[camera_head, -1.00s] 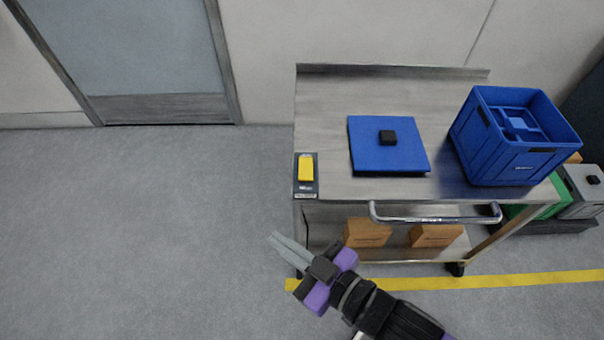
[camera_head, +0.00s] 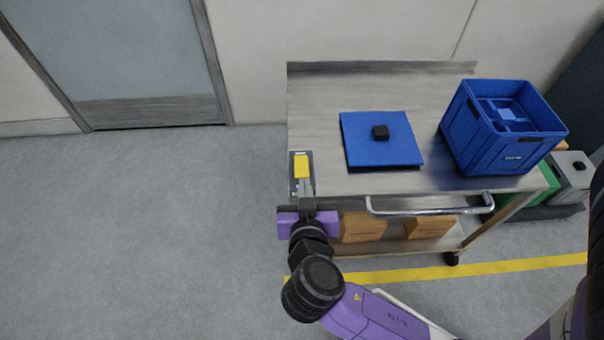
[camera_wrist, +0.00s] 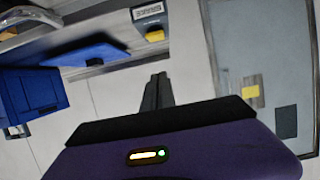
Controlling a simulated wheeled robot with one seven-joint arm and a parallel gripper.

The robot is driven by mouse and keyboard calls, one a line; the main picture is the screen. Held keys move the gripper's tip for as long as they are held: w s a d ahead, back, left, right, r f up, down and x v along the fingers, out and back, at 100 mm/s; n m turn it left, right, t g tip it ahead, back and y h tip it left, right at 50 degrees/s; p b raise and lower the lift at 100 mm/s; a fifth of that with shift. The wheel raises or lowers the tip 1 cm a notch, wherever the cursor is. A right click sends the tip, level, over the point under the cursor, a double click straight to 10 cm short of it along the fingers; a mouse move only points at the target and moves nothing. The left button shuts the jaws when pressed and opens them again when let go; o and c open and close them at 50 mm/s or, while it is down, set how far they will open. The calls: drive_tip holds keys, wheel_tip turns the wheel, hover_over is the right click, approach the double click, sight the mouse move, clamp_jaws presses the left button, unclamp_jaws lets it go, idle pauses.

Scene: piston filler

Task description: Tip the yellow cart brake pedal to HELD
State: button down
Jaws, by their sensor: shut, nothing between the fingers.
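The yellow brake pedal (camera_head: 301,166) sits on a small dark plate (camera_head: 293,186) at the front left corner of the steel cart (camera_head: 330,95). In the wrist view the pedal (camera_wrist: 155,35) shows beyond my fingertips, with a white label (camera_wrist: 148,10) beside it. My gripper (camera_head: 304,183) is shut and empty, its fingers pointing at the pedal's near end. In the wrist view my gripper (camera_wrist: 159,77) appears apart from the pedal. In the head view the fingers cover the lower part of the plate, and I cannot tell whether they touch it.
A blue mat (camera_head: 365,153) with a black block (camera_head: 380,132) lies right of the pedal. A blue crate (camera_head: 535,150) stands at the cart's right. A metal handle (camera_head: 430,209) runs along the front, above cardboard boxes (camera_head: 362,228). The floor left of the cart is clear.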

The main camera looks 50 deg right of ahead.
drive_tip(key=p, duration=0.2)
hover_over(303, 175)
drive_tip(key=s+a, duration=0.1)
drive_tip(key=f, duration=0.3)
drive_tip(key=shift+a+f, duration=0.1)
drive_tip(key=shift+a, duration=0.1)
wheel_tip(303, 175, down, 3)
drive_tip(key=shift+w+d+f, duration=0.1)
drive_tip(key=shift+f, duration=0.6)
drive_tip(key=shift+f+b, duration=0.1)
drive_tip(key=shift+b, duration=0.3)
